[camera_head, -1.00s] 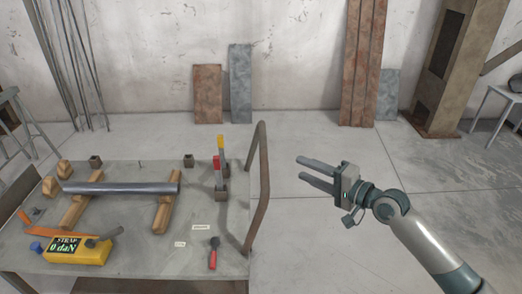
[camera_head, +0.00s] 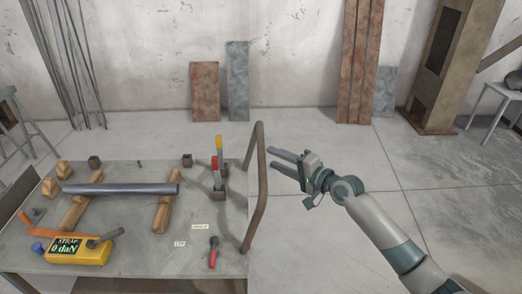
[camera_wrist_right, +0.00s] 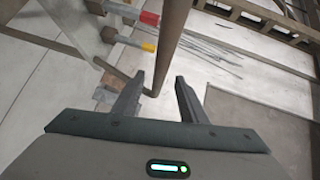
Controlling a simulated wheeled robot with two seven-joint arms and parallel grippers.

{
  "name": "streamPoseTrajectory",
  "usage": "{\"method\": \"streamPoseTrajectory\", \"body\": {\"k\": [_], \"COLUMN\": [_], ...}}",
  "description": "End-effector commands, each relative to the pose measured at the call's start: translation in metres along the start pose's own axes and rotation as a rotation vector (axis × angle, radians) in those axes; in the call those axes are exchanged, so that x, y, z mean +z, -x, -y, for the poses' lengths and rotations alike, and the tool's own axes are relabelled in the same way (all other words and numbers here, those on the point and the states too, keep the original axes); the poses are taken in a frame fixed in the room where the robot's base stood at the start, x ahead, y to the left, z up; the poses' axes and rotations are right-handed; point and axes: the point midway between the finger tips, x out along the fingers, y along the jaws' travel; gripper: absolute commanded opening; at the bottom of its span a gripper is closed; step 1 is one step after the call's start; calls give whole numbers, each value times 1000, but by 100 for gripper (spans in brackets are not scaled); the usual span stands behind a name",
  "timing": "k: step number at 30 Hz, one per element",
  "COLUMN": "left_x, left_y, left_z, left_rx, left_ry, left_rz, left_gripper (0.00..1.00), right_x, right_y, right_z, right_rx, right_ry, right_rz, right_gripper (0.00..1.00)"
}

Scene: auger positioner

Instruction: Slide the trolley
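The trolley (camera_head: 140,262) is a grey flat-topped table at the lower left of the head view. Its brown tube handle (camera_head: 262,190) rises along its right end. My right gripper (camera_head: 271,158) is open just right of the handle, its fingers pointing left toward the tube. In the right wrist view, the handle tube (camera_wrist_right: 168,45) runs down between and beyond the two open fingertips (camera_wrist_right: 160,84). I cannot tell whether they touch it. My left gripper is not in view.
On the trolley top are a grey pipe (camera_head: 120,188) on wooden blocks, a yellow strap gauge (camera_head: 78,250), red and yellow levers (camera_head: 218,155) and a red-handled tool (camera_head: 213,252). Planks (camera_head: 360,65) lean on the back wall. Floor right of the trolley is clear.

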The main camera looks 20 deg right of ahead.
Motion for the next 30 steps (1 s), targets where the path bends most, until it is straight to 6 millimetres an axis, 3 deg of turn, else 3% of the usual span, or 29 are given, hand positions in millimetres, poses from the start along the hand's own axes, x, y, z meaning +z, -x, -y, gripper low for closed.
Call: {"method": "streamPoseTrajectory", "body": {"k": [4, 12, 26, 30], "left_x": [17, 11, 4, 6], "left_y": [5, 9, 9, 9], "left_z": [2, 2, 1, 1], "left_rx": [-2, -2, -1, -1], "left_ry": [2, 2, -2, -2], "left_rz": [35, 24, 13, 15], "left_gripper": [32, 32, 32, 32], "right_x": [0, 0, 0, 0], "right_y": [-28, -62, -71, -71], "right_z": [3, 1, 0, 0], "right_rx": [-2, -1, -1, -1], "right_ry": [-2, -1, 0, 0], "right_rz": [0, 0, 0, 0], "right_gripper": [39, 39, 39, 8]}}
